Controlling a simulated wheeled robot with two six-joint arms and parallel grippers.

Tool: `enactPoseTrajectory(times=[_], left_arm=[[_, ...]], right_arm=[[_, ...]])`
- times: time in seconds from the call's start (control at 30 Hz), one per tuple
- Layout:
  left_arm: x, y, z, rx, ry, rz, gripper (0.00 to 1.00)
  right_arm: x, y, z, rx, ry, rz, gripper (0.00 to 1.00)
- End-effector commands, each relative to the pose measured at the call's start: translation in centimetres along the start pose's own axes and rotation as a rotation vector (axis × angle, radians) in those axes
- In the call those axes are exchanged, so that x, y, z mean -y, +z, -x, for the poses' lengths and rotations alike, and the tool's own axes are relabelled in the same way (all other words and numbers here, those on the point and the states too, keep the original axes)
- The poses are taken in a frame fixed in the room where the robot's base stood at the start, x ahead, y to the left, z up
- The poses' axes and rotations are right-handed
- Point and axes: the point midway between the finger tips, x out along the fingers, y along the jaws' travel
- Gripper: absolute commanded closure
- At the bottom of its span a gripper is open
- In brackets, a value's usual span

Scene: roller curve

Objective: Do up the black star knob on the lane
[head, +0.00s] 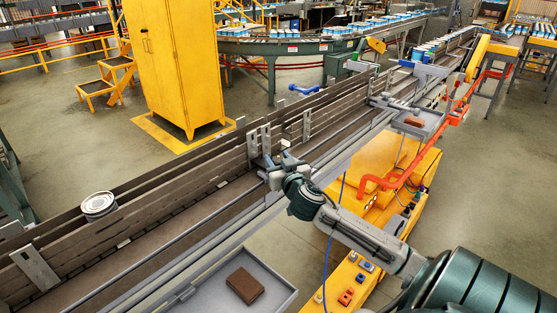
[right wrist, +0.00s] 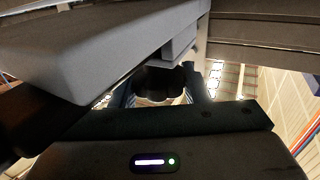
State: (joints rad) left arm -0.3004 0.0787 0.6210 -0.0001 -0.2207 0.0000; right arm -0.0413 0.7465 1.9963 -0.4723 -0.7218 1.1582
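The black star knob (right wrist: 160,80) shows in the right wrist view as a dark, lobed shape below a grey block, partly hidden by that block. My right gripper (right wrist: 162,92) has one finger on each side of it, with little gap showing; I cannot tell whether the fingers press on it. In the head view my right gripper (head: 280,163) is at the near rail of the lane (head: 215,207), and the knob cannot be made out there. My left gripper is not in view.
A tin (head: 99,205) stands at the lane's far-side wall on the left. A grey tray (head: 245,305) with a brown block (head: 245,285) hangs on the near side. A yellow cabinet (head: 175,60) stands beyond the lane. Several cans sit farther up the line.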

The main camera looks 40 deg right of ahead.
Motion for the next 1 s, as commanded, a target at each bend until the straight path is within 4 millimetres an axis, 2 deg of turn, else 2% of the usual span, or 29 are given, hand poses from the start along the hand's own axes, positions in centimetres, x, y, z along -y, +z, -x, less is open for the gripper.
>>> enactPoseTrajectory(times=[0.33,0.57,0.77,1.0], left_arm=[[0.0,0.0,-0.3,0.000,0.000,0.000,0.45],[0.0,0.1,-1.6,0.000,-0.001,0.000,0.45],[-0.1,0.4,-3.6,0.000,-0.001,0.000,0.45],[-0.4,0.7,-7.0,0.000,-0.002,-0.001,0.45]], right_arm=[[0.1,0.0,0.0,-0.002,0.026,-0.002,0.81],[0.1,0.3,0.0,-0.001,0.140,-0.007,0.81],[0.2,0.5,0.0,-0.002,0.308,-0.010,0.81],[0.2,0.6,0.0,-0.003,0.535,-0.010,0.81]])
